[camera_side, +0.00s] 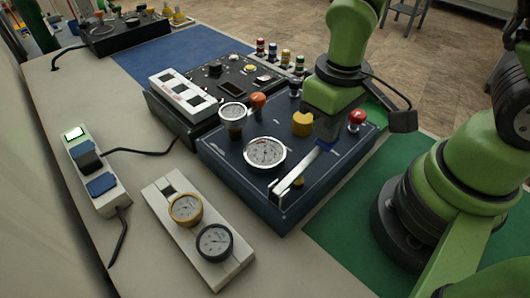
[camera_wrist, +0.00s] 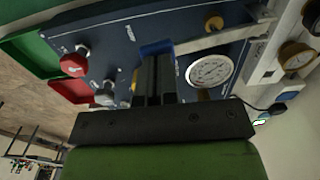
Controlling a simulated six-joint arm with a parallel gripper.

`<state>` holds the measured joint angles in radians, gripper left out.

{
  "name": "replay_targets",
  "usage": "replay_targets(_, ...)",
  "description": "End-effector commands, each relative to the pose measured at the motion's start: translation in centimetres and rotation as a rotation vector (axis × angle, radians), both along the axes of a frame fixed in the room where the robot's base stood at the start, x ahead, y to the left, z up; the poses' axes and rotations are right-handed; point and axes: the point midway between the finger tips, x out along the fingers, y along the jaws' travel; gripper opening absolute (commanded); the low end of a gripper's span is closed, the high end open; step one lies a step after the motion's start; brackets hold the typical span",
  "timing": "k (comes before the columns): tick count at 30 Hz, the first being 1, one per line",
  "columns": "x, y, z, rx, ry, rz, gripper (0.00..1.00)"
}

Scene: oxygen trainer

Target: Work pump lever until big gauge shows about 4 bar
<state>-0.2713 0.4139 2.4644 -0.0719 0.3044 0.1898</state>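The pump lever (camera_side: 298,173) is a flat silver bar on the front of the blue panel box (camera_side: 236,184), rising to a blue end near my gripper. In the wrist view the bar (camera_wrist: 215,39) runs right from its blue end (camera_wrist: 157,48). My gripper (camera_side: 322,141) has its black fingers (camera_wrist: 157,60) close together at that blue end; they appear to touch it rather than straddle it. The big gauge (camera_side: 265,153) is a white dial left of the lever. It also shows in the wrist view (camera_wrist: 210,70). Its reading is too small to tell.
A smaller gauge (camera_side: 232,112), an orange knob (camera_side: 258,100), a yellow knob (camera_side: 303,123) and a red knob (camera_side: 357,118) stand on the box. A white block with two gauges (camera_side: 171,187) lies in front. Green mat (camera_side: 340,222) is clear at right.

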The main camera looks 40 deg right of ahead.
Motion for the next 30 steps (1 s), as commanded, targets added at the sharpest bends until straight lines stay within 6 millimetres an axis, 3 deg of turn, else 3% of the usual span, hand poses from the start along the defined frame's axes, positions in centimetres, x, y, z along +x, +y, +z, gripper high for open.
replay_targets(18, 0.0, 0.0, -3.1, 0.0, 0.002, 0.0, 0.0)
replay_targets(25, 0.0, 0.0, -2.7, 0.001, -0.002, 0.0, 0.0)
replay_targets(30, 0.1, 0.0, -1.3, 0.002, -0.005, 0.001, 0.0)
